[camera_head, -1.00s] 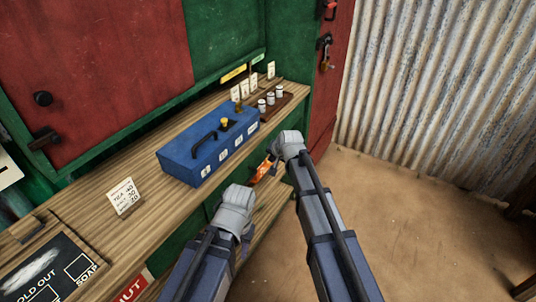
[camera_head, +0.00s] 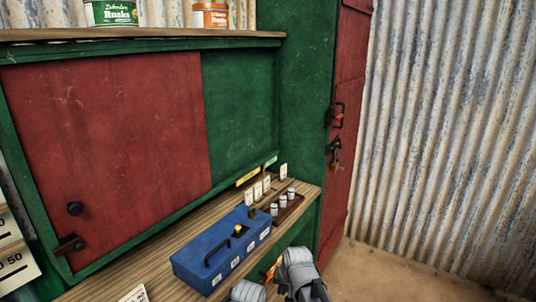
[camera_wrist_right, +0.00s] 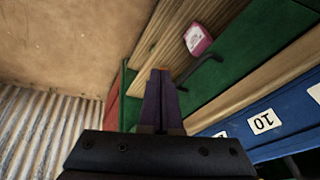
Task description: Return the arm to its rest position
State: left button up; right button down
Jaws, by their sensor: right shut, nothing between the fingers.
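My right gripper (camera_head: 272,268) shows only as a small orange part beside my grey right wrist, low in the head view, in front of the counter and just right of the blue box. In the right wrist view its dark fingers (camera_wrist_right: 160,88) are together with nothing between them. They point toward the green counter front and its dark handle (camera_wrist_right: 201,72), with a gap that I cannot judge. A piece of my left arm shows at the bottom edge of the head view; its gripper is out of view.
A blue box (camera_head: 205,262) with a black handle stands on the wooden counter (camera_head: 150,272), close to my arms. Behind it are small white cards and a rack of white cylinders (camera_head: 283,204). A pink packet (camera_wrist_right: 198,40) shows in the wrist view. Bare floor (camera_head: 400,272) lies right.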

jog(key=s+r+n+g+h+p, duration=0.2)
jog(key=s+n+g+p, duration=0.1)
jog(key=s, duration=1.6)
jog(key=d+n+g, duration=0.1)
jog(key=n, duration=0.1)
jog(key=shift+r+n+g+h, duration=0.3)
jog(key=shift+r+h, duration=0.1)
